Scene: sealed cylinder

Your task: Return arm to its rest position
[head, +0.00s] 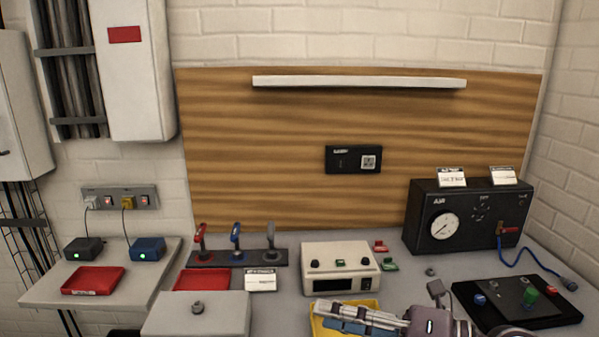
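My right gripper (330,314) is low in the head view, its arm coming in from the bottom right. Its pale fingers point left over a yellow tray (318,326) and hide much of it. A blue piece shows just below the fingers; I cannot tell whether they touch it. The finger gap is too unclear to tell open from shut. My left gripper is not in view. I cannot make out a sealed cylinder.
A beige instrument box (341,268) stands behind the gripper. A black control panel (515,302) and a black air unit (467,219) with a blue hose are at right. A lidded grey box (196,317), red tray (202,280) and lever stand (237,258) are left.

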